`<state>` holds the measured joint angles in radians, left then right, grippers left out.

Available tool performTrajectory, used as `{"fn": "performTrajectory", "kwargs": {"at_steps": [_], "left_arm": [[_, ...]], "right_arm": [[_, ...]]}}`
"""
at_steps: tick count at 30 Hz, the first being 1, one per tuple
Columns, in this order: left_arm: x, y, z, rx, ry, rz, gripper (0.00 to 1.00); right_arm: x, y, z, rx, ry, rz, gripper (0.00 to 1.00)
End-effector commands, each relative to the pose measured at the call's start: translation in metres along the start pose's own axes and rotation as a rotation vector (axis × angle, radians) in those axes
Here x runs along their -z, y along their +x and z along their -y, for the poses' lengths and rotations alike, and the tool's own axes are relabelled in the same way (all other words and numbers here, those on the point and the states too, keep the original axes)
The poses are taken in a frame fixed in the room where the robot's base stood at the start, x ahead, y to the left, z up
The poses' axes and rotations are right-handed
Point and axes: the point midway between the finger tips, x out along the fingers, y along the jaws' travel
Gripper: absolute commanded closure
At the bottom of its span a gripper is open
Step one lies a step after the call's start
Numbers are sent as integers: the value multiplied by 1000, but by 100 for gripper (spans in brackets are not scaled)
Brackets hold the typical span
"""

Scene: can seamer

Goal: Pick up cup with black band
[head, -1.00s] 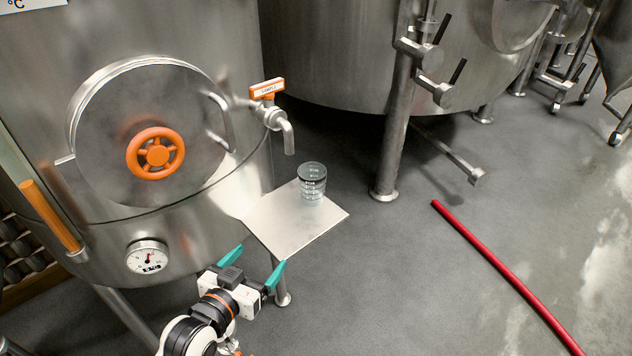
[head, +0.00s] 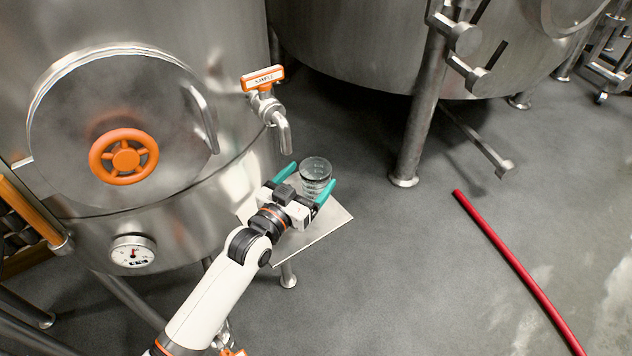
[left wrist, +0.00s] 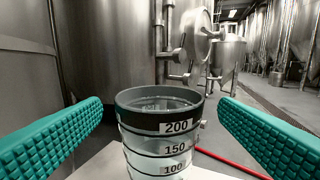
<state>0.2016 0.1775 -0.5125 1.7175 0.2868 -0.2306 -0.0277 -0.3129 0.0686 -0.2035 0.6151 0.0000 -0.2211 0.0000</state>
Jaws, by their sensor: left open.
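The clear cup with a black band (head: 316,170) stands upright on a small metal shelf (head: 318,238) below the sample tap. In the left wrist view the cup (left wrist: 160,130) shows its black band near the rim and the marks 200, 150 and 100. My left gripper (head: 311,185) is open, with its teal fingers on either side of the cup. In the left wrist view there is a gap between the cup and each finger (left wrist: 158,140). The cup's base is out of that view. My right gripper is not in view.
The sample tap (head: 281,125) with an orange handle hangs just above and left of the cup. A steel tank with an orange handwheel (head: 125,157) stands at left. A tank leg (head: 415,140) is behind right. A red hose (head: 515,265) lies on the floor.

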Motion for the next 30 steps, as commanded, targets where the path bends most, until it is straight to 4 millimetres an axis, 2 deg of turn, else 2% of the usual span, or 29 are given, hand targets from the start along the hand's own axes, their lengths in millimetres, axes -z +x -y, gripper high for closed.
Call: {"fn": "performTrajectory", "kwargs": {"at_steps": [7, 12, 20, 21, 30], "left_arm": [[-1, 29, 0, 0, -1, -1, 16], [1, 50, 0, 0, -1, -1, 16], [2, 53, 0, 0, 0, -2, 16], [2, 53, 0, 0, 0, -2, 18], [2, 53, 0, 0, 0, -1, 64]], "right_arm": [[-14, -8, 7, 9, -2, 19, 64], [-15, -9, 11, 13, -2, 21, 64], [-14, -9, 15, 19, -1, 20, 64], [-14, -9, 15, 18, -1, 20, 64], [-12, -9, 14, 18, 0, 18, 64]]}}
